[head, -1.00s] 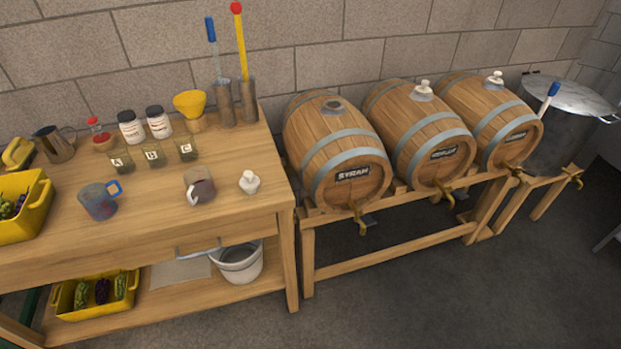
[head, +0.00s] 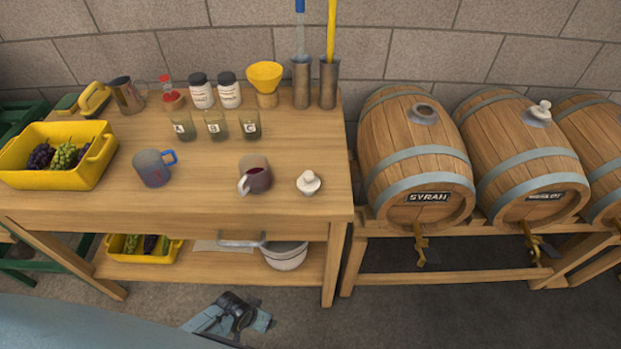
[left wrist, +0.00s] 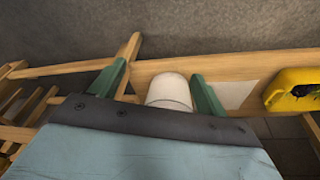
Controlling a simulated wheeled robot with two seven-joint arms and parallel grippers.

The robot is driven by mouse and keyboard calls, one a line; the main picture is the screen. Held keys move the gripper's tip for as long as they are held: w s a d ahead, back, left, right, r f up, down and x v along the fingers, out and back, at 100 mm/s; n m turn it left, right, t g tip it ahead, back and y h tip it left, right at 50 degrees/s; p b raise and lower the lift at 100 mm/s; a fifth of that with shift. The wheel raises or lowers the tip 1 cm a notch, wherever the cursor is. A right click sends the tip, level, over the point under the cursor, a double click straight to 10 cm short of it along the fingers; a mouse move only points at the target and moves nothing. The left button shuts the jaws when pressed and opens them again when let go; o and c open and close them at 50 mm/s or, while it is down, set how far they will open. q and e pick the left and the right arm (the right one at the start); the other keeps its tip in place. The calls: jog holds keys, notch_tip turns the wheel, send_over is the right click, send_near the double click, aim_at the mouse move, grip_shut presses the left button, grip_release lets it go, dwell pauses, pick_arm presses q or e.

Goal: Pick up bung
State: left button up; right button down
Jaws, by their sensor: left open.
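A white bung (head: 309,183) stands on the workbench (head: 210,205) near its front right corner, just right of a glass jug of dark red liquid (head: 256,178). Nothing touches the bung. The Syrah barrel (head: 410,145) has an open bung hole on top, with no bung in it. My left gripper (left wrist: 158,72) is open and empty, its two green fingers apart in the left wrist view. It is low, in front of the bench, with the white bucket (left wrist: 170,92) showing beyond the fingers. The bung is not visible in the left wrist view. My right gripper is out of view.
Another white bung (head: 541,112) sits in the neighbouring barrel (head: 510,150). A blue-handled mug (head: 152,168), glasses marked A, B and C, and a yellow grape crate (head: 90,180) stand on the bench. A lower shelf holds the bucket (head: 287,257). The bench right of the bung is clear.

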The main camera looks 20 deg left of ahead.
pick_arm(q)
jog(key=w+d+r+t+h, duration=0.1)
jog(key=w+d+r, duration=0.2)
jog(key=w+r, duration=0.4)
jog(key=w+d+r+h, duration=0.1)
jog(key=w+d+r, duration=0.4)
jog(key=r, duration=0.4)
notch_tip(320, 180, up, 25)
jog(key=y, duration=0.2)
send_over(307, 176)
jog(key=s, duration=0.3)
jog(key=shift+g, duration=0.4)
jog(key=b+x, duration=0.1)
jog(key=x, duration=0.6)
jog(key=shift+w+f, duration=0.2)
jog(key=shift+f, duration=0.05)
jog(key=x, duration=0.2)
jog(key=b+x, duration=0.1)
jog(key=x, duration=0.2)
jog(key=shift+w+a+f, duration=0.1)
jog(key=shift+a, duration=0.1)
jog(key=c, duration=1)
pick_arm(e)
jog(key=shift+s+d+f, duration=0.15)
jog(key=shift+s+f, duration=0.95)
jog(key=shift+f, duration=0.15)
